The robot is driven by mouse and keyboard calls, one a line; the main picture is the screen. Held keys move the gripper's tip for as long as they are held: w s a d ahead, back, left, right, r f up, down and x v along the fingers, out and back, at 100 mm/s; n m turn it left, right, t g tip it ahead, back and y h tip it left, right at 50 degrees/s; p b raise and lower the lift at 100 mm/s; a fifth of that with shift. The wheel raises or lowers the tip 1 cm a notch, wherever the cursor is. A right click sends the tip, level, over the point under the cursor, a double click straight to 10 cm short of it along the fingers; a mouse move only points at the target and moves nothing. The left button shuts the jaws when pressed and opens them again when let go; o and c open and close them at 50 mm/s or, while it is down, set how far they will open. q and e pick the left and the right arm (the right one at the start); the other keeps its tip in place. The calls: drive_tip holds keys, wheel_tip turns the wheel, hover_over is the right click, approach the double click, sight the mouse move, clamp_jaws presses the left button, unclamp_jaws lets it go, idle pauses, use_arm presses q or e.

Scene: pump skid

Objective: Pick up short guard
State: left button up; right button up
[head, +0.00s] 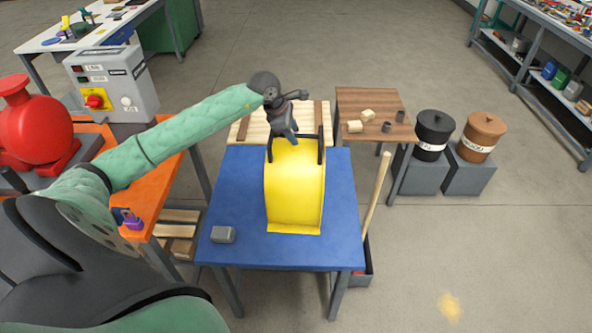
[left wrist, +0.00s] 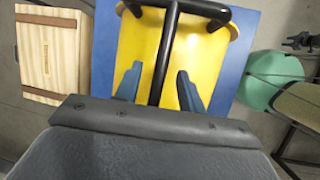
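The short guard (head: 295,190) is a curved yellow cover standing on the blue table (head: 235,190), with a black bar handle (head: 321,146) at its far end. My left gripper (head: 284,138) is at that far end, over the handle. In the left wrist view its two blue fingers (left wrist: 158,88) stand apart, with the black handle bar (left wrist: 166,50) running between them. The yellow guard (left wrist: 140,45) lies beyond the fingers. A gap shows beside the bar, so the gripper looks open. My right gripper is in neither view.
A small grey block (head: 223,235) lies at the table's near left. A pale wooden crate (head: 253,126) stands behind the table. A red pump (head: 35,125) and control box (head: 112,82) are at left. A wooden pole (head: 376,195) leans close by on the right.

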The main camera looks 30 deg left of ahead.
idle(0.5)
use_arm(q)
clamp_jaws()
drive_tip(key=shift+f, duration=0.1)
idle(1.1)
